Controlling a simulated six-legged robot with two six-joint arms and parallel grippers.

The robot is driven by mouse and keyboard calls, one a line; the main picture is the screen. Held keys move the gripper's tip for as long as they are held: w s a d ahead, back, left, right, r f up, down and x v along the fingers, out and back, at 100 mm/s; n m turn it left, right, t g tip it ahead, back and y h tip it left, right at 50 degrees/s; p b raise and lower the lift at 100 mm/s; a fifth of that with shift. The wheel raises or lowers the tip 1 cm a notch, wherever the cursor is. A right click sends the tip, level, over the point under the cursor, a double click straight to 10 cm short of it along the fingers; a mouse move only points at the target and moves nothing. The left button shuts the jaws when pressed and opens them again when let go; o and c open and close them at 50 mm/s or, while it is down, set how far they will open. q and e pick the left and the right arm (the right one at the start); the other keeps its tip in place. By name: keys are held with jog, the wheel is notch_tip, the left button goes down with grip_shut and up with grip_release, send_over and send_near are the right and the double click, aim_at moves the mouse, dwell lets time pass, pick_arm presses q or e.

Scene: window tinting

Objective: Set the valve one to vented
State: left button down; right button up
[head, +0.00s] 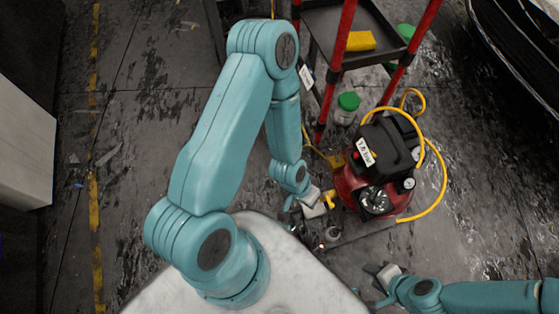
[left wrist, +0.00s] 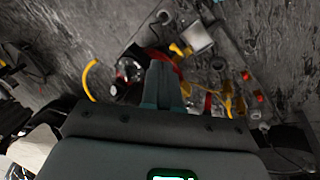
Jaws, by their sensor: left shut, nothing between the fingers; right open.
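A yellow valve handle (head: 328,198) sits beside a pale grey cylinder (head: 312,206), just left of the red and black pump (head: 372,183). In the left wrist view, one yellow handle (left wrist: 180,50) is beside the pale cylinder (left wrist: 197,38) and another yellow part (left wrist: 228,97) is lower right. I cannot tell which is valve one or read its setting. My left gripper (head: 290,204) is close to the cylinder and handle; in the left wrist view its fingers (left wrist: 163,85) are shut and empty. Contact is unclear. My right gripper (head: 376,284) is open and empty below the pump.
A yellow hose (head: 443,185) loops around the pump. A red-posted cart (head: 345,35) stands behind with a yellow block (head: 360,41) on its shelf. A green-lidded jar (head: 348,103) is near the cart. A dark curved body fills the top right. The floor at left is open.

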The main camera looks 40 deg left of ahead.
pick_arm(q)
jog(key=w+a+f+m+t+y+b, duration=0.1)
jog(key=w+a+f+y+b, duration=0.1)
jog(key=a+f+b, duration=0.6)
jog(key=w+a+f+m+t+y+b, duration=0.2)
jog(key=w+a+f+b, duration=0.3)
jog(key=f, duration=1.2)
jog(key=w+a+f+m+t+y+b, duration=0.1)
jog(key=w+a+f+m+y+b, duration=0.1)
jog(key=a+f+b, duration=0.8)
notch_tip(320, 180, down, 2)
jog(key=shift+w+a+f+t+b, duration=0.15)
jog(key=shift+w+a+t+b, duration=0.2)
jog(key=shift+w+b, duration=0.55)
pick_arm(e)
notch_tip(320, 180, down, 28)
jog(key=d, duration=0.1)
jog(key=shift+w+f, duration=0.2)
jog(key=shift+w, duration=0.2)
pick_arm(q)
jog(key=shift+s+f+b, duration=0.1)
jog(key=shift+s+b, duration=0.1)
jog(key=shift+b, duration=0.15)
